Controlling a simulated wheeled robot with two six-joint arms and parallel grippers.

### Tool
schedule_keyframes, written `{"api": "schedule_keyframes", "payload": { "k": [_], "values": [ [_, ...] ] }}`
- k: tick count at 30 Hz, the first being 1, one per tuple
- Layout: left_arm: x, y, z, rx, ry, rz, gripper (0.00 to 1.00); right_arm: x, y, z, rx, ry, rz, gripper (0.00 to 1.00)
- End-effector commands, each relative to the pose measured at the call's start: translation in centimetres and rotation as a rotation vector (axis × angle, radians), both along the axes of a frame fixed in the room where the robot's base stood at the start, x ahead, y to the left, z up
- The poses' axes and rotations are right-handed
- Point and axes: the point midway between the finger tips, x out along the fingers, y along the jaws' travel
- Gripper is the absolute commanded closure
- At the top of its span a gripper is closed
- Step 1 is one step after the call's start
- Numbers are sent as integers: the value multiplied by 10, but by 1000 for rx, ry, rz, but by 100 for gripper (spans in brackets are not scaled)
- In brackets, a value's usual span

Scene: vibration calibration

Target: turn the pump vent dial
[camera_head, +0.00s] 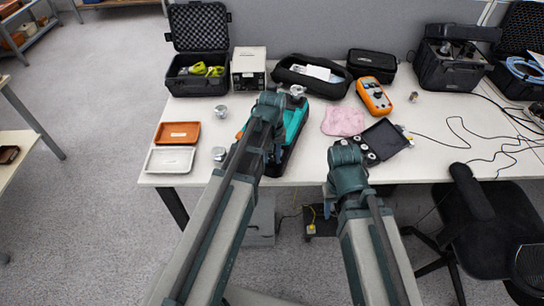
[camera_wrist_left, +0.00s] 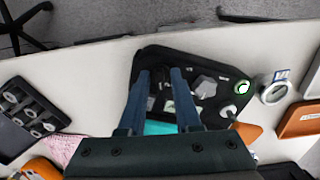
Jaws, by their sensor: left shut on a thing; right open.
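The pump, a teal-topped unit with a black body (camera_head: 295,122), lies on the table, partly behind my left arm. In the left wrist view, its black panel (camera_wrist_left: 228,75) carries a grey knob (camera_wrist_left: 205,87) and a green-and-white round part (camera_wrist_left: 242,88). My left gripper (camera_wrist_left: 160,74) reaches over this panel, its two blue-grey fingers a little apart and shut on a small dark part, seemingly the pump vent dial, mostly hidden between them. In the head view, my left gripper (camera_head: 273,152) is largely hidden by its own arm. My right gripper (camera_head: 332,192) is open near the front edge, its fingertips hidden.
A white tray (camera_head: 152,161) and an orange tray (camera_head: 160,132) lie left, beside loose metal parts (camera_head: 220,112). Right of the pump are a pink cloth (camera_head: 343,121), an open black case (camera_head: 391,138) and an orange meter (camera_head: 374,96). Cables (camera_head: 468,146) lie further right.

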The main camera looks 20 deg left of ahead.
Motion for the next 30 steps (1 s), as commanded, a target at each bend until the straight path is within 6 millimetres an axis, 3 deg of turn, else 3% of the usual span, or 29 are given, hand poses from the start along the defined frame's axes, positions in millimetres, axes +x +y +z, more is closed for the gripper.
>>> {"api": "schedule_keyframes", "payload": {
  "k": [30],
  "values": [
    [0, 0, 0, 0, 1, -927, 100, 0, 0, 0, 0, 0, 0, 50]
  ]
}}
